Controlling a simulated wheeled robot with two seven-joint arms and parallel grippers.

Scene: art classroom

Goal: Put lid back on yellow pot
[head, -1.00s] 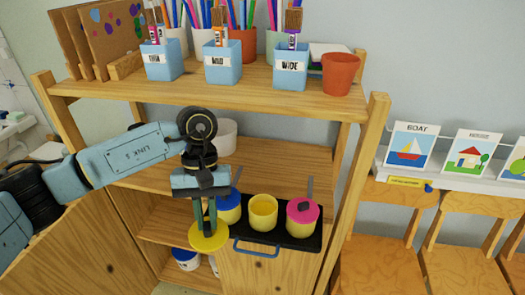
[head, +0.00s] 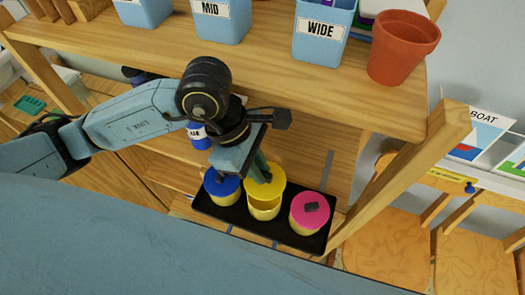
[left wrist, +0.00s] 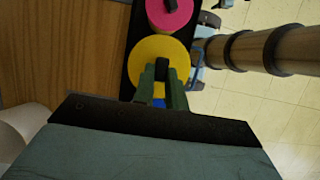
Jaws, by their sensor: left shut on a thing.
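My left gripper (head: 262,172) is shut on the dark knob of the yellow lid (head: 270,186). The lid is held over the back part of the yellow pot (head: 264,212), and part of the pot's open mouth shows in front of it. I cannot tell whether lid and pot touch. The pot stands on a black tray (head: 290,238), between a blue-lidded pot (head: 221,188) and a pink-lidded pot (head: 309,212). In the left wrist view the yellow lid (left wrist: 145,62) hides the yellow pot, and green fingers close on its knob. My right gripper is not in view.
The upper shelf (head: 270,78) overhangs behind my arm, with blue brush cups and a terracotta pot (head: 402,46) on it. A wooden post (head: 410,180) stands right of the tray. Chairs (head: 390,240) are farther right.

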